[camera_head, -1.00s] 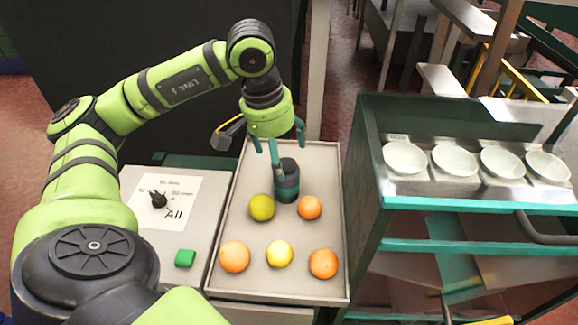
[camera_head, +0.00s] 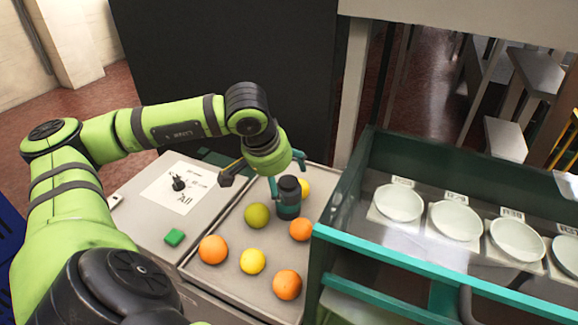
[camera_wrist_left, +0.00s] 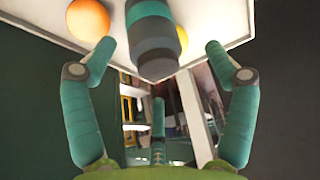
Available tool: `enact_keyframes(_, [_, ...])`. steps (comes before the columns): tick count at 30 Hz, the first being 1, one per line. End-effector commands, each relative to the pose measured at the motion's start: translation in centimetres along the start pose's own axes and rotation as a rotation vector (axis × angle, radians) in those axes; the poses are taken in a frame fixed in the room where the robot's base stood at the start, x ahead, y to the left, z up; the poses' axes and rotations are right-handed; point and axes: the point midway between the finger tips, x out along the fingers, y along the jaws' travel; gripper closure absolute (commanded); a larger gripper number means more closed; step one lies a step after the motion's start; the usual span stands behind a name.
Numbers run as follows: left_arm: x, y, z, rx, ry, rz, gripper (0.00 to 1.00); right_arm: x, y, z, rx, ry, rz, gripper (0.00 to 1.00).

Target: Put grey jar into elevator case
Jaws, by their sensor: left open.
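The grey jar (camera_head: 289,197) is dark grey with a teal band and stands upright on the tray (camera_head: 225,262) among the fruit. My left gripper (camera_head: 284,174) is open at the jar's upper part, over the back of the tray. In the left wrist view the jar (camera_wrist_left: 152,38) lies between the spread fingers, with a gap on both sides. A green case (camera_head: 340,243) with teal edges stands right of the tray; I cannot tell for certain that it is the elevator case. My right gripper is not in view.
Several oranges (camera_head: 213,250) and yellow or green fruits (camera_head: 257,215) lie around the jar; one yellow fruit (camera_head: 304,188) is just behind it. Several white bowls (camera_head: 399,202) sit in the green case. A panel with a dial (camera_head: 178,183) and green button (camera_head: 174,237) is left of the tray.

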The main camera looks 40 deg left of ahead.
Motion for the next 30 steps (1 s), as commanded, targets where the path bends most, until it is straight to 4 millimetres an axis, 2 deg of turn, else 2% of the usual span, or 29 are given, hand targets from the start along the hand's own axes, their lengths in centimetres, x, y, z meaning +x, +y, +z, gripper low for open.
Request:
enact_keyframes(4, [1.6, 0.4, 0.2, 0.001, -0.006, 0.003, 0.15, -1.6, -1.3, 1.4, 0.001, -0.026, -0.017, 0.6])
enact_keyframes(10, [4.5, 0.5, 0.4, -0.001, -0.004, 0.003, 0.15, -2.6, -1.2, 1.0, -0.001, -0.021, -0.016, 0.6])
enact_keyframes(19, [5.1, 0.5, 0.5, 0.001, -0.001, 0.002, 0.15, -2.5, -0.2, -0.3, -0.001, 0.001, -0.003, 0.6])
enact_keyframes(20, [5.1, 0.5, 0.5, 0.001, -0.001, 0.002, 0.27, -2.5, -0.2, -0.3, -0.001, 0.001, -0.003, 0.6])
enact_keyframes(21, [5.1, 0.5, 0.5, 0.001, -0.001, 0.001, 0.43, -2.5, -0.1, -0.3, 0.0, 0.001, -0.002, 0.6])
enact_keyframes(24, [5.1, 0.5, 0.5, 0.001, -0.001, 0.001, 0.77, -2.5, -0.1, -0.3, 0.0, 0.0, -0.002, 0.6])
enact_keyframes(26, [5.1, 0.5, 0.5, 0.001, -0.001, 0.001, 0.77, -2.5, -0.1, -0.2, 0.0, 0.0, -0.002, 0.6])
enact_keyframes(27, [5.1, 0.5, 0.4, 0.001, 0.0, 0.001, 0.83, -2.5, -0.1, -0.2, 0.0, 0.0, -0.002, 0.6])
enact_keyframes(30, [5.1, 0.5, 0.4, 0.001, 0.0, 0.001, 0.83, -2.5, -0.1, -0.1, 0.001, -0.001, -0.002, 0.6])
